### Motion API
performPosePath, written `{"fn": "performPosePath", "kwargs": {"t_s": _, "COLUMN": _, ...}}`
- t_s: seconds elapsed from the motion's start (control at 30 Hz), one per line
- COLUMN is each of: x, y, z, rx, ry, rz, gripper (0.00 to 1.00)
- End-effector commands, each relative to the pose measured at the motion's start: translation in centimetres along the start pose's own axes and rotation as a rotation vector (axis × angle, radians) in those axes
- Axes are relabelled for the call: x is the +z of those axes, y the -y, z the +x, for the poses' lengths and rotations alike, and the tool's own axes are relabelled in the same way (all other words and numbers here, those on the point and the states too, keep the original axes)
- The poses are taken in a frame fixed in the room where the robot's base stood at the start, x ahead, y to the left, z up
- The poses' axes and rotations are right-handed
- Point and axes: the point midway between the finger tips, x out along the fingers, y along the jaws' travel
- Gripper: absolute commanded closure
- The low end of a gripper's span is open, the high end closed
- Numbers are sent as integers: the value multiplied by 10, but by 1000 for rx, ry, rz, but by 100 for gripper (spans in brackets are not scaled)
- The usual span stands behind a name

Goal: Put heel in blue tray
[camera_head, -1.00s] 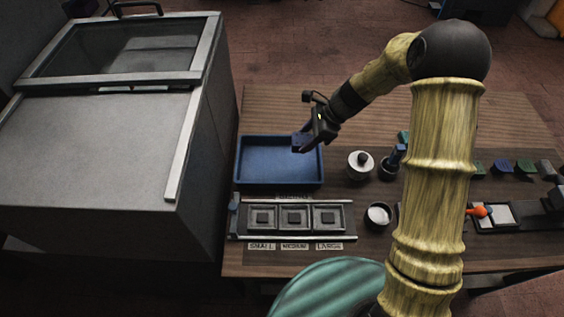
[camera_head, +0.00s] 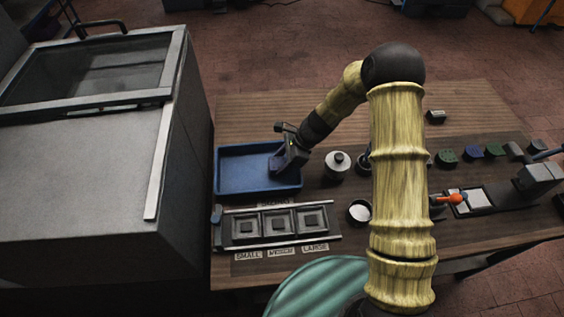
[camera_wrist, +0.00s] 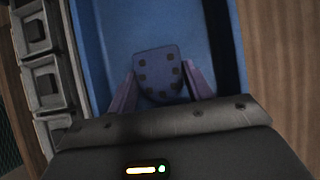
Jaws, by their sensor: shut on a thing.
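The blue tray (camera_head: 236,172) lies on the table at the left, beside the large grey machine. My gripper (camera_head: 281,163) is at the tray's right end, low over or inside it. In the wrist view my gripper (camera_wrist: 160,92) is shut on a dark blue-purple heel (camera_wrist: 158,70) with several dark square marks on its face. The blue tray (camera_wrist: 110,38) fills the background behind the heel. I cannot tell whether the heel touches the tray floor. In the head view the heel is hard to make out against the tray and gripper.
A rack with three square sockets (camera_head: 280,224), labelled small, medium and large, stands in front of the tray. A white lidded pot (camera_head: 337,166) and a cup of white stuff (camera_head: 360,212) stand to the right. Several heels (camera_head: 470,152) sit at the far right.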

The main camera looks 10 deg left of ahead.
Motion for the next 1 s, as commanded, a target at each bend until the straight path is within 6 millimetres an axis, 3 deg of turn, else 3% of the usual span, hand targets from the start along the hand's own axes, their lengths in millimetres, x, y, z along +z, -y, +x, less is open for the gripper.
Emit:
{"fn": "performPosePath", "kwargs": {"t_s": 0.47, "x": -7, "y": 0, "z": 11, "rx": -1, "ry": 0, "rz": 0, "gripper": 74}}
{"fn": "performPosePath", "kwargs": {"t_s": 0.5, "x": -6, "y": 0, "z": 10, "rx": -1, "ry": 0, "rz": -1, "gripper": 42}}
{"fn": "performPosePath", "kwargs": {"t_s": 0.57, "x": -6, "y": 0, "z": 10, "rx": -1, "ry": 0, "rz": -1, "gripper": 30}}
{"fn": "performPosePath", "kwargs": {"t_s": 1.0, "x": -5, "y": 1, "z": 2, "rx": -2, "ry": 0, "rz": -1, "gripper": 28}}
